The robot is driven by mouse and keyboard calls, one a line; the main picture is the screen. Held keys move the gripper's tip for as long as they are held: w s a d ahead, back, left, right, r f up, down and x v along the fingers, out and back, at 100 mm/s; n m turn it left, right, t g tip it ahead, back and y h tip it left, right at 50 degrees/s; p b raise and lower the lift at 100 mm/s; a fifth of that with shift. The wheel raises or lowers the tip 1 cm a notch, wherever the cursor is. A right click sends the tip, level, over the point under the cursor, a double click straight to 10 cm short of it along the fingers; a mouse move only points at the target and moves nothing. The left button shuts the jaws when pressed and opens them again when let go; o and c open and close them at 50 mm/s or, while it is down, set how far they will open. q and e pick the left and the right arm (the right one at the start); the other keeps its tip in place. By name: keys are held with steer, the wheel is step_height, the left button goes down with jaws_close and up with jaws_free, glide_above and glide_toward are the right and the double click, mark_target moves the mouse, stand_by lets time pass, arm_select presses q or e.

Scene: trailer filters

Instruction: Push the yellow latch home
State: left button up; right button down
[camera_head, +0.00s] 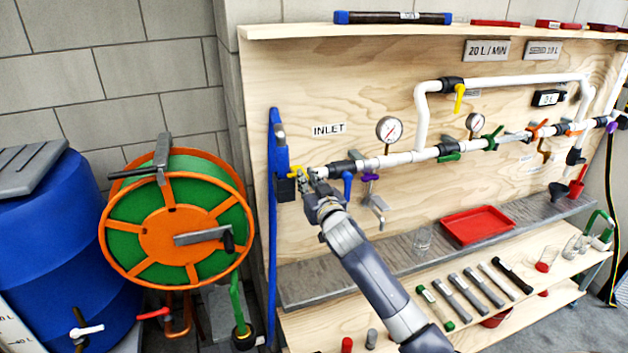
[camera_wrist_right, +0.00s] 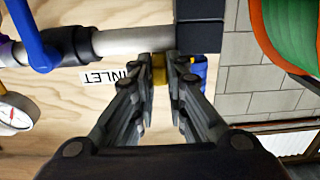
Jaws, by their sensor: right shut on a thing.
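The yellow latch (camera_head: 295,171) is at the left end of the pipe run, beside a black block (camera_head: 285,188) on the board's left edge. In the right wrist view the latch (camera_wrist_right: 159,70) shows between my fingertips, next to the grey pipe end. My right gripper (camera_head: 307,175) reaches up to it from the lower right and is shut on it; in the wrist view the gripper (camera_wrist_right: 160,64) has its fingers on either side. The fingers hide part of the latch, and I cannot tell how far in it sits. My left gripper is not in view.
A blue-handled valve (camera_head: 347,182) and a purple-handled tap (camera_head: 370,178) are close right of my gripper. A blue upright (camera_head: 275,240) runs along the board's left edge. An orange hose reel (camera_head: 170,233) stands left. A red tray (camera_head: 480,225) lies on the ledge.

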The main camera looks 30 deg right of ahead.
steer(key=shift+a, duration=0.45)
steer(key=c, duration=1.6)
jaws_free()
steer(key=shift+w, duration=0.1)
steer(key=shift+a, duration=0.15)
steer(key=v, duration=1.2)
steer(key=shift+f, duration=0.1)
